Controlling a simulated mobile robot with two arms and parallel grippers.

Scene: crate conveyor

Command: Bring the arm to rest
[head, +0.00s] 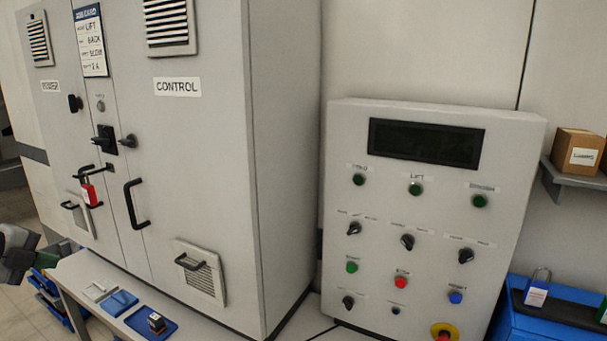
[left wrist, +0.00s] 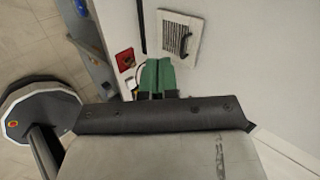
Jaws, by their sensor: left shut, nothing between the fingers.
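My left gripper (head: 45,260) is at the left edge of the head view, in front of the cabinet's lower left side. Its green fingers (left wrist: 158,75) are closed together and empty in the left wrist view. Most of the left arm lies outside the head view. My right gripper is in neither view.
A grey two-door cabinet (head: 210,130) stands behind a narrow ledge, with a red padlock (head: 89,191) on its front. A blue tray (head: 138,322) with a small dark block (head: 156,323) lies on the ledge. A button panel (head: 430,210) stands at right. Blue bins (head: 50,300) sit low at left.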

